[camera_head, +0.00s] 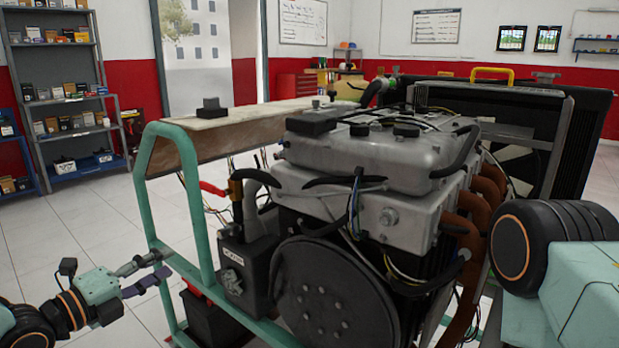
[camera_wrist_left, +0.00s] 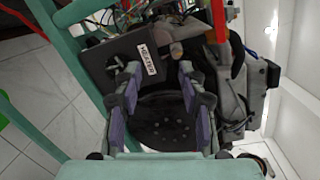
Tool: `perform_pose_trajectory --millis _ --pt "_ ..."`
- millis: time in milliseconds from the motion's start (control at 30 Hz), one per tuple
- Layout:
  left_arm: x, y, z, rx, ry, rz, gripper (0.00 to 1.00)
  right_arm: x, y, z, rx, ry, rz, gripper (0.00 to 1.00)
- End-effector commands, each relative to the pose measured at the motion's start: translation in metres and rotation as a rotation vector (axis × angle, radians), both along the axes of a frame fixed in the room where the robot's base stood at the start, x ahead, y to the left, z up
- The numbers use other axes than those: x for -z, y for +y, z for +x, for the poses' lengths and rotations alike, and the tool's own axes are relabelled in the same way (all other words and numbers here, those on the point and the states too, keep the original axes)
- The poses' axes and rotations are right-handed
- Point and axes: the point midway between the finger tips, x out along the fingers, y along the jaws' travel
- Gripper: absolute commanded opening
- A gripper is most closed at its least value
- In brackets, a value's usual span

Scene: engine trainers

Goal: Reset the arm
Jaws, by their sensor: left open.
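My left gripper (camera_head: 148,273) is at the lower left of the head view, beside the green frame of the engine trainer and apart from the engine. Its two purple-padded fingers also show in the left wrist view (camera_wrist_left: 158,115), spread apart with nothing between them. Beyond the fingers are a dark box (camera_wrist_left: 120,60) with a white label and a dark round disc. Part of my right arm (camera_head: 570,265) shows at the right edge of the head view. My right gripper is not in view.
The engine (camera_head: 375,190) fills the middle, with hoses and loose wires. A green tube frame (camera_head: 197,200) stands around its left side. A radiator (camera_head: 585,120) stands behind at right. Shelves (camera_head: 62,95) line the left wall. White tiled floor (camera_head: 95,220) at left is clear.

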Motion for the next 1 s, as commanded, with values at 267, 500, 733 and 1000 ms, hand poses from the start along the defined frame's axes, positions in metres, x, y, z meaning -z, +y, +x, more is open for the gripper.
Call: perform_pose_trajectory --millis 267,500,733,1000 --pt "0.035 -0.007 -0.007 -0.184 0.44 -0.516 0.41 -0.002 0.0 0.0 0.0 0.0 0.0 0.4" --pt "0.089 -0.023 -0.036 -0.432 0.835 -0.941 0.41 -0.007 0.0 0.0 0.0 0.0 0.0 0.4" --pt "0.154 -0.041 -0.096 -0.813 1.172 -1.305 0.41 -0.014 0.0 0.0 0.0 0.0 0.0 0.4" --pt "0.225 -0.054 -0.227 -1.487 1.37 -1.548 0.41 -0.026 0.0 0.0 0.0 0.0 0.0 0.4"
